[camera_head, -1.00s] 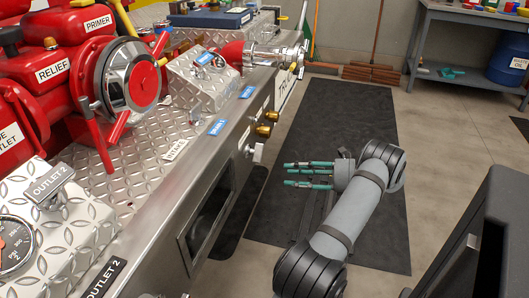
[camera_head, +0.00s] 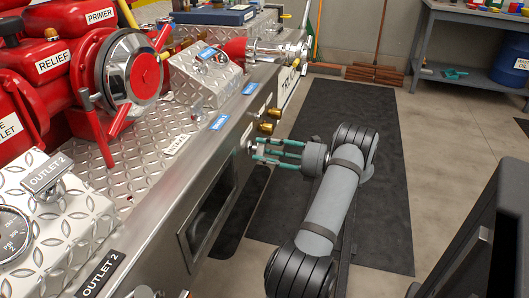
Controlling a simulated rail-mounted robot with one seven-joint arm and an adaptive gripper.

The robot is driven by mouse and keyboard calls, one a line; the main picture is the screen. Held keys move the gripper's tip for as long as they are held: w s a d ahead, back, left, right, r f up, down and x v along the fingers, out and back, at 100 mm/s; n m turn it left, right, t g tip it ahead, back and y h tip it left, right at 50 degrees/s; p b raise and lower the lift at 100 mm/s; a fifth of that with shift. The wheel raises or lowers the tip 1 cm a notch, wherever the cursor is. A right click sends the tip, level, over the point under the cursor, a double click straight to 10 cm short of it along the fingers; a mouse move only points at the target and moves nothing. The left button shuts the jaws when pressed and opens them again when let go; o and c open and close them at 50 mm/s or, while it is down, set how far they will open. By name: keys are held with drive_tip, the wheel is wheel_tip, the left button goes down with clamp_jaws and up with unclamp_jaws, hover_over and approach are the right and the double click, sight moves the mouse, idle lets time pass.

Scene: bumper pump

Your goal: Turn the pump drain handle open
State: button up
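A small silver handle (camera_head: 250,146) sticks out of the metal side panel (camera_head: 232,150), below two brass knobs (camera_head: 266,127). It looks like the drain handle, but I cannot read a drain label beside it. My gripper (camera_head: 256,150) is level with it, its green-and-grey fingers pointing left at the panel. The fingers are apart, and their tips are at or right beside the handle. They partly hide it, and I cannot tell whether they touch it.
A tilted metal box (camera_head: 205,75), red valve bodies (camera_head: 130,75) and the OUTLET 2 gauge box (camera_head: 60,205) stand on the pump top. A dark mat (camera_head: 330,110) lies on the floor to the right. A workbench (camera_head: 470,15) stands at the back right.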

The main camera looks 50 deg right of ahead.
drive_tip(key=shift+c, duration=1.3)
clamp_jaws()
